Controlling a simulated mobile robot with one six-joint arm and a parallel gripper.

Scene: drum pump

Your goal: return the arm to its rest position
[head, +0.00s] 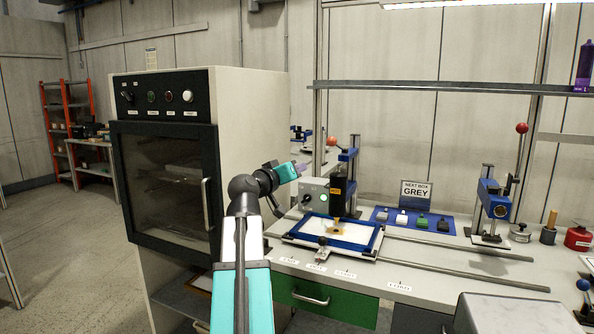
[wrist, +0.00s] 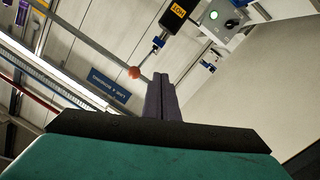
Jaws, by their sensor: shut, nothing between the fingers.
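My gripper (head: 301,167) is held up in the air in front of the cabinet's right side, left of the machine on the bench. Its teal body points right, and the purple fingers are shut with nothing between them. In the wrist view the two fingers (wrist: 161,98) stand side by side, touching. My arm reaches up from the bottom middle of the head view. The gripper appears clear of the bench and the machine.
A cabinet (head: 258,135) with a glass door stands at left. On the bench (head: 400,278) are a blue-framed plate (head: 309,231), a control box with a green light (head: 314,198), a blue press (head: 492,199) and a "GREY" sign (head: 415,193). The floor (head: 65,260) at left is open.

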